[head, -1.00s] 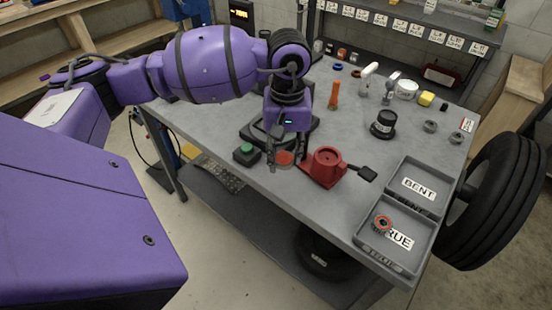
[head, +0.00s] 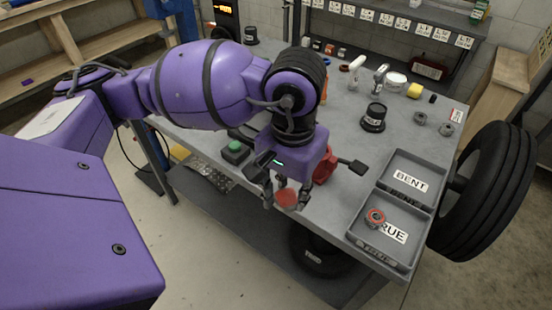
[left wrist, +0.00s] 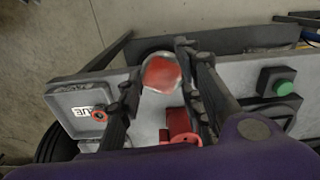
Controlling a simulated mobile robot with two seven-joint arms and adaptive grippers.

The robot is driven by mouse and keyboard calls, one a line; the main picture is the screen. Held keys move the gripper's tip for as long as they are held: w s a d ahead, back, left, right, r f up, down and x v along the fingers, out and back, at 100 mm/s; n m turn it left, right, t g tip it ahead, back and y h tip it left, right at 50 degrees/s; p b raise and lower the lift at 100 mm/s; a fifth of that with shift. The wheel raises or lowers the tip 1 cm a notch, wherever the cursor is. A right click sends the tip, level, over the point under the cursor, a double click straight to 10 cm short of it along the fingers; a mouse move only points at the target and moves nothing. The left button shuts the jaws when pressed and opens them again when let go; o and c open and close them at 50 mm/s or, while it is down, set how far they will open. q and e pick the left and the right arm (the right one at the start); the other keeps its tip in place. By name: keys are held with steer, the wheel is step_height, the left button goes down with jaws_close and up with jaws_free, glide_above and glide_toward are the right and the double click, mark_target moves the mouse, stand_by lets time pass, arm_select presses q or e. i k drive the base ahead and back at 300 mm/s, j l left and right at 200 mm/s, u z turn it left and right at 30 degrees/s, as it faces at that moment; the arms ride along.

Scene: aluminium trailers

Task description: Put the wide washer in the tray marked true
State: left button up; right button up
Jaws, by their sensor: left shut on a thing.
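My left gripper (head: 287,197) is shut on a round red disc with a pale rim, which I take to be the wide washer (head: 286,199). I cannot see a hole in it. It hangs by the table's front edge, and in the left wrist view the washer (left wrist: 161,73) sits between the two fingers (left wrist: 158,62). The tray marked TRUE (head: 361,238) is at the table's front right corner, to the right of the gripper. A small red ring (head: 375,217) lies in it, partly covering the label. My right gripper is not in view.
The BENT tray (head: 436,176) adjoins the TRUE tray at the back. A red fixture (head: 325,166) with a black lever stands between my gripper and the trays. A green button (head: 235,147) is left of the gripper. A black pot (head: 374,116) stands behind.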

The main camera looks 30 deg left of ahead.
mark_target(402, 237)
steer(key=l+u, duration=0.15)
steer(key=u, duration=0.35)
steer(key=i+l+u, duration=0.1)
steer(key=u, duration=0.35)
steer(key=l+u, duration=0.25)
steer(key=l, duration=0.2)
steer(key=l+u, duration=0.3)
steer(key=l, duration=0.6)
steer(key=k+l+u, duration=0.1)
steer(key=l, duration=0.35)
steer(key=k+l, duration=0.1)
steer(key=l, duration=0.3)
steer(key=k+l+u, duration=0.1)
steer(key=l, duration=0.3)
